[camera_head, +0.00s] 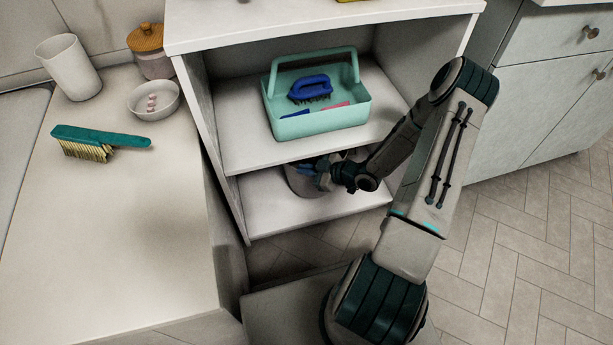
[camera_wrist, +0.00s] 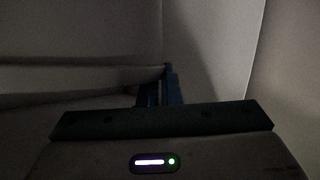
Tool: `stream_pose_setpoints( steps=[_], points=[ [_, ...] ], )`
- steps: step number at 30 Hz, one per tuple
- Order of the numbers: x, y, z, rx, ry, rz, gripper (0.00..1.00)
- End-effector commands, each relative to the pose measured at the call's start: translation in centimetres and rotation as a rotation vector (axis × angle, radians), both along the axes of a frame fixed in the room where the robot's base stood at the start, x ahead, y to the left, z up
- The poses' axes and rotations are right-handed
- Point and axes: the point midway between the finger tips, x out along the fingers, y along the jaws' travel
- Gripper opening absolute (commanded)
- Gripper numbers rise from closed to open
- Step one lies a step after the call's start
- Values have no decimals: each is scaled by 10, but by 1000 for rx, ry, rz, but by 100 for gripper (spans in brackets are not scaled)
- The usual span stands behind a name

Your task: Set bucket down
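The grey bucket (camera_head: 299,184) is on the lower level of the open shelf unit, partly hidden by my gripper and the upper shelf. It looks upright; I cannot tell whether its base touches the lower shelf (camera_head: 271,212). My gripper (camera_head: 322,172) is at the bucket's right side, near its top. In the dark wrist view my fingers (camera_wrist: 160,88) are close together at the end of a pale edge, which seems to be the bucket's rim (camera_wrist: 90,76). They look shut on it.
A teal caddy (camera_head: 318,118) with a blue brush (camera_head: 310,88) stands on the upper shelf, close above my arm. The shelf's side walls bound the space. Bare lower shelf shows in front of the bucket. A green-handled brush (camera_head: 100,140) lies on the left counter.

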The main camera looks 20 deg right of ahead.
Motion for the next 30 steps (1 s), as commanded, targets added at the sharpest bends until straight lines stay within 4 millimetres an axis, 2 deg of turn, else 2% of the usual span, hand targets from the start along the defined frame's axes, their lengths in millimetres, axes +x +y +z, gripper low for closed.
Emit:
stream_pose_setpoints(
  steps=[8,22,24,25,30],
  points=[
    [0,0,-29,-1,-2,0,0],
    [0,0,-34,-1,-2,0,0],
    [-1,0,-33,-1,1,0,23],
    [-1,0,-33,-1,1,0,26],
    [-1,0,-33,0,1,-1,26]
  ],
)
